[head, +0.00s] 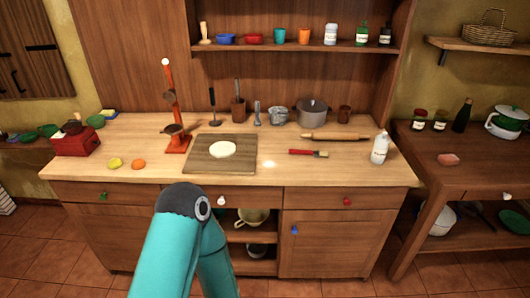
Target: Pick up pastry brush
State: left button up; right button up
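The pastry brush (305,153) appears to be the small item with a red handle lying flat on the wooden counter (270,172). Its handle points left and a short lighter end points right. It lies right of the cutting board and in front of the rolling pin, apart from both. A teal arm of mine rises from the bottom of the head view and bends at a dark joint in front of the counter. Neither of my grippers shows in this view.
A grey pot (312,112) stands further back. Bare counter lies in front of the brush.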

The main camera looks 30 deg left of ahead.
aim_at(316, 153)
jog(key=u, duration=0.35)
jog(key=i, duration=1)
jog(key=z, duration=0.05)
